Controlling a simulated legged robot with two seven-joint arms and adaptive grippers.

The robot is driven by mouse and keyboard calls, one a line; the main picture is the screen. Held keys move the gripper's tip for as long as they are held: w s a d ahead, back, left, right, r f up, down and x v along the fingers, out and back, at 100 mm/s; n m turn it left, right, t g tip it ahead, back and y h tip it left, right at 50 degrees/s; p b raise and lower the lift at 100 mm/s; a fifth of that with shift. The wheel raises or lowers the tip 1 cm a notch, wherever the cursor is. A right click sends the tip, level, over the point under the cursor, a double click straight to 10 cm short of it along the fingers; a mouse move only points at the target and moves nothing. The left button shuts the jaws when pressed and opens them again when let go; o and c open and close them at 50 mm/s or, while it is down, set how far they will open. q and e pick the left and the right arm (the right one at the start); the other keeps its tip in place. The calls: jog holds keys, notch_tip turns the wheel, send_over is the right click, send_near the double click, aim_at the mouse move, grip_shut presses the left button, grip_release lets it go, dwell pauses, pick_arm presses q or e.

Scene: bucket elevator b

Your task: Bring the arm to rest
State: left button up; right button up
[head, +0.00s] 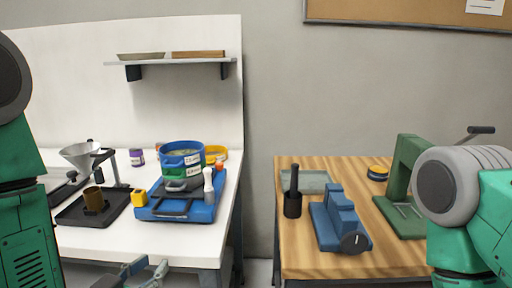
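My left gripper (154,265) shows at the bottom edge, in front of the white bench (205,236) and below its top. Its two fingertips are apart with nothing visible between them; its base is cut off by the frame. My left arm (25,215) stands at the left edge. My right arm (465,195) stands at the right edge, in front of the wooden bench (300,262). My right gripper is out of view.
On the white bench are a blue tray (182,211) with stacked blue and green sieves (182,158), a funnel (80,153) and a dark tray (70,213). The wooden bench holds a blue vise (341,222) and a green press (402,170). A gap separates the benches.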

pick_arm(q)
jog(key=s+a+f+g+y, duration=0.15)
jog(key=s+f+g, duration=0.25)
jog(key=f, duration=0.5)
jog(key=s+a+f+g+y, duration=0.1)
jog(key=s+a+f+g, duration=0.15)
jog(key=s+f, duration=0.4)
jog(key=s+a+f+n+g+y, duration=0.1)
jog(key=s+a+f+g, duration=0.1)
jog(key=s+f+g, duration=0.2)
jog(key=s+a+f+n+g, duration=0.1)
jog(key=s+a+f+g, duration=0.1)
jog(key=s+f+g, duration=0.2)
jog(key=s+f, duration=0.3)
jog(key=s, duration=0.3)
jog(key=shift+s+a+f+y, duration=0.2)
jog(key=shift+a+f+y, duration=0.05)
jog(key=shift+y, duration=0.1)
